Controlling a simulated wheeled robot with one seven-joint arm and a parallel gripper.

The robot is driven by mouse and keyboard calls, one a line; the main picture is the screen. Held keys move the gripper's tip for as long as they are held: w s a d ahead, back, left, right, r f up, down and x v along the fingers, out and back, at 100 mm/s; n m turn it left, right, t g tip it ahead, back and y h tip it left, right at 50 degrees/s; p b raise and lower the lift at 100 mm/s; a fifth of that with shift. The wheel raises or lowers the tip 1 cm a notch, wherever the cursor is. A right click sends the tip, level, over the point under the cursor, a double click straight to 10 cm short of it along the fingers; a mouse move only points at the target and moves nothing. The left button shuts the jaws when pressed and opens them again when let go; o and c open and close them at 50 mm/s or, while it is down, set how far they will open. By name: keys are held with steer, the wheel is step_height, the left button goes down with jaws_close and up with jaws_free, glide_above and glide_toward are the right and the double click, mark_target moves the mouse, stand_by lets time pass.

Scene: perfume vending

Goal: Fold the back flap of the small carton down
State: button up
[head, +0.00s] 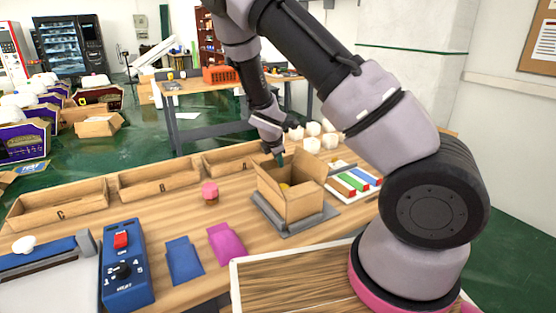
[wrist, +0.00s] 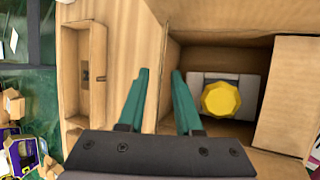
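The small carton (head: 290,204) stands open on a grey pad on the table, flaps raised around its top. In the wrist view I look down into the carton (wrist: 233,55), where a yellow faceted cap (wrist: 220,99) sits on a pale insert. My gripper (head: 280,160) is at the carton's back edge, pointing down. In the wrist view its teal fingers (wrist: 160,71) are apart, the right one over the opening and the left one outside it. A brown cardboard edge shows between them; I cannot tell whether they touch it. The back flap is largely hidden in the head view.
Open wooden bins (head: 160,180) line the table's back edge. A pink round item (head: 210,191), blue pouch (head: 184,261) and magenta pouch (head: 227,243) lie left of the carton. A tray of coloured bars (head: 354,181) is close on its right. A wooden tray (head: 295,280) is in front.

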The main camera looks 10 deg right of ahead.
jaws_close()
stand_by(1.4)
